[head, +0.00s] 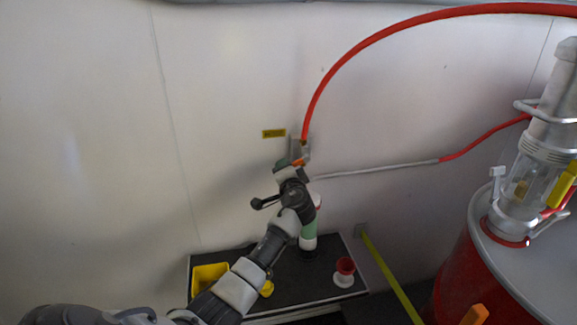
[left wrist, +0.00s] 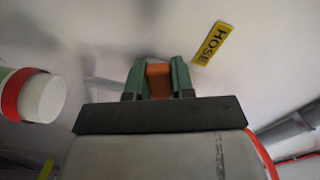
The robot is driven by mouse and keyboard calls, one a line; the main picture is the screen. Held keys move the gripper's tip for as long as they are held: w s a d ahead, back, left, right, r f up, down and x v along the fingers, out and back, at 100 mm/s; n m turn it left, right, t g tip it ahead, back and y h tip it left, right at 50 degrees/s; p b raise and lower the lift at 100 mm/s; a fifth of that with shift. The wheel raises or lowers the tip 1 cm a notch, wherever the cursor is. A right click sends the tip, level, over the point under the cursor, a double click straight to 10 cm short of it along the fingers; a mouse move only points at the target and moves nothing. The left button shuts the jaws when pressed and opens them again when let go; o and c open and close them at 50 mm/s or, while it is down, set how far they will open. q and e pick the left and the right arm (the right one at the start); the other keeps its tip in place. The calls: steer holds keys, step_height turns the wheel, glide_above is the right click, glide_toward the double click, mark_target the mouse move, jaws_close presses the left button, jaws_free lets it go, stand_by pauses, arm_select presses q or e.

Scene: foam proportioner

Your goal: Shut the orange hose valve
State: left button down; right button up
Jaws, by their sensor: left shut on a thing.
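The orange hose valve (head: 304,158) is on the pale wall, at the lower end of a thick red hose; my gripper partly hides it in the head view. My left gripper (head: 291,164) reaches up to it from below. In the left wrist view, the green fingers of my left gripper (left wrist: 158,79) are shut on the orange handle of the valve (left wrist: 158,82), one finger on each side. The valve body behind the handle is mostly hidden there. My right gripper is in neither view.
A yellow HOSE label (head: 273,133) is on the wall beside the valve. Below is a dark shelf (head: 312,282) with a yellow bin (head: 209,277), a red and white cup (head: 344,272) and a green and white bottle (head: 309,236) near my forearm. A red drum (head: 455,265) stands at right.

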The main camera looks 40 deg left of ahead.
arm_select(q)
steer(key=r+m+p, duration=0.2)
steer(key=m, duration=0.1)
steer(key=shift+s+a+p, duration=0.15)
steer(key=shift+s+p, duration=0.1)
steer(key=shift+p, duration=0.1)
steer(key=shift+r+m+p, duration=0.35)
steer(key=shift+m+p, duration=0.4)
steer(key=shift+m, duration=0.25)
steer(key=c, duration=1)
jaws_free()
steer(key=shift+r, duration=0.1)
steer(key=shift+o, duration=0.2)
steer(key=b+v, duration=0.1)
steer(key=v, duration=0.9)
steer(key=shift+s+d, duration=0.25)
steer(key=shift+s, duration=0.05)
